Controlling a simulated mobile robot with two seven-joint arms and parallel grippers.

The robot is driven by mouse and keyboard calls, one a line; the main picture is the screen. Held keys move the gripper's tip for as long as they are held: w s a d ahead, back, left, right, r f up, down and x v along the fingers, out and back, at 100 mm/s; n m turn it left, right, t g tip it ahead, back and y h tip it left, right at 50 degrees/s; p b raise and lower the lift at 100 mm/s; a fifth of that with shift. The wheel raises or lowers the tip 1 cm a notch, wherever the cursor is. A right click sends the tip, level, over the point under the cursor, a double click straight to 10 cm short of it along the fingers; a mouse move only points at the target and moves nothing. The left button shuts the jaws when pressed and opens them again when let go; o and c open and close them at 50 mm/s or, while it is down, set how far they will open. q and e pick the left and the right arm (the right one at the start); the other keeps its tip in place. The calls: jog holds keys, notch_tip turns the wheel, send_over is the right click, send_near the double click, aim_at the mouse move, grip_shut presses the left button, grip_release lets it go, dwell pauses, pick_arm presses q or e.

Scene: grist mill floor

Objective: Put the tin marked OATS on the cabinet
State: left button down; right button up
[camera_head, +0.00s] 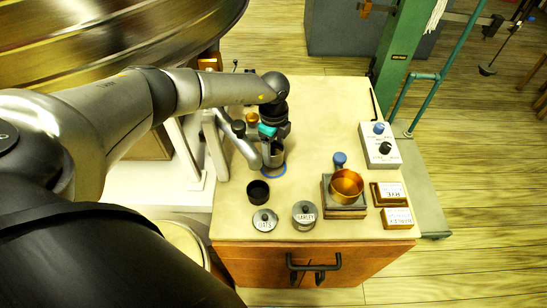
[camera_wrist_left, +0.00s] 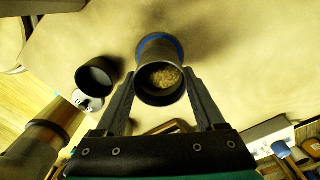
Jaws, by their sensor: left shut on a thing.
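The round grey piece marked OATS (camera_head: 265,220), with a knob on top, lies near the front edge of the cabinet (camera_head: 235,205). I cannot tell whether it is a whole tin or only a lid. My left gripper (camera_head: 272,152) is shut on a dark open cup with grain inside. In the left wrist view the cup (camera_wrist_left: 148,94) is between my left gripper's fingers (camera_wrist_left: 160,92). My right gripper is not in view.
A dark empty cup (camera_head: 258,191) stands behind the OATS piece, and a tin marked BARLEY (camera_head: 304,215) to its right. A copper pan (camera_head: 347,184) sits on a scale. Blocks marked RYE (camera_head: 388,194) and BARLEY (camera_head: 397,218) and a control box (camera_head: 380,146) line the right side.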

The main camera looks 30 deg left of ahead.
aim_at(274, 157)
pick_arm(q)
notch_tip(274, 157, down, 3)
jog(key=shift+b, duration=0.45)
jog(key=shift+f, duration=0.15)
jog(key=shift+f, duration=0.15)
grip_release()
jog(key=shift+r, duration=0.45)
notch_tip(274, 157, up, 11)
jog(key=p, duration=0.3)
jog(key=shift+r+p, duration=0.2)
jog(key=shift+p, duration=0.1)
